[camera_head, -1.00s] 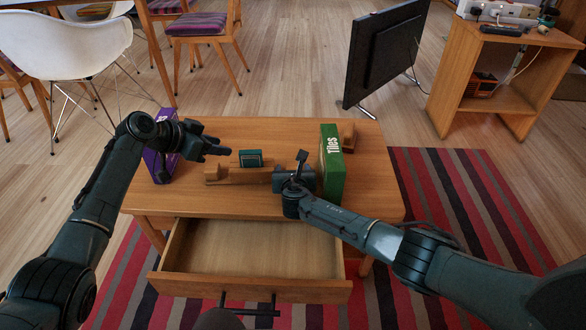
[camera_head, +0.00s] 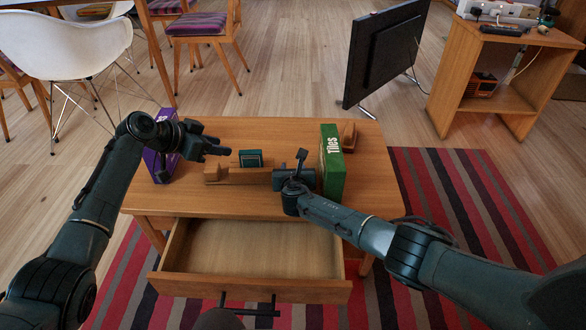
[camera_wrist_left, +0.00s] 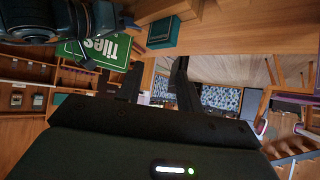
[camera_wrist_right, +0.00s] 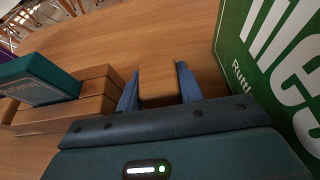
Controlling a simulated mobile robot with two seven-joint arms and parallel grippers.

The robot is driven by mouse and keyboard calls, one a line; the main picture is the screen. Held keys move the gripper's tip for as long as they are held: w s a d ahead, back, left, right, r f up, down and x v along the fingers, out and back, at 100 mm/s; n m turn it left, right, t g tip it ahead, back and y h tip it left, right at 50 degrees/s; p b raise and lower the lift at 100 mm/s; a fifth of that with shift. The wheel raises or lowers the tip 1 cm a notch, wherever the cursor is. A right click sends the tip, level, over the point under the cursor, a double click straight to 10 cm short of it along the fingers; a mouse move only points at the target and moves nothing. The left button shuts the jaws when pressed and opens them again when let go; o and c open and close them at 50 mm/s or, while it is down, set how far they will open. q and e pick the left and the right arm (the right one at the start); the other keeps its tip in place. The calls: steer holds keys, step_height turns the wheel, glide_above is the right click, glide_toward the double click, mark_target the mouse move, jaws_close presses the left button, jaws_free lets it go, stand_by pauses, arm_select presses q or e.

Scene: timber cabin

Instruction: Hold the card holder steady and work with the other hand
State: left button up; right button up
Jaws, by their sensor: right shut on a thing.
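The wooden card holder (camera_head: 236,175) lies on the small table, left of the green Tiles box. My right gripper (camera_head: 289,177) is low at the holder's right end. In the right wrist view its fingers (camera_wrist_right: 158,84) are shut on a wooden block, seemingly the holder's end; the rest of the stepped wood (camera_wrist_right: 85,105) shows at left. A dark teal box (camera_head: 250,158) is at the holder's back side; whether it rests on or behind it is unclear. My left gripper (camera_head: 216,148) is raised at the left, open and empty; its fingers (camera_wrist_left: 157,82) stand apart in the left wrist view.
The green Tiles box (camera_head: 332,163) stands close right of my right gripper, with another wooden piece (camera_head: 348,136) behind it. A purple box (camera_head: 158,166) stands at the left, near my left wrist. The empty drawer (camera_head: 250,250) is pulled out in front. The table's front is clear.

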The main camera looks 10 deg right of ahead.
steer(key=c, duration=0.3)
arm_select(q)
step_height(320, 180, up, 7)
stand_by(0.5)
step_height(320, 180, up, 7)
stand_by(0.9)
step_height(320, 180, up, 7)
stand_by(0.7)
arm_select(e)
steer(key=o, duration=1.1)
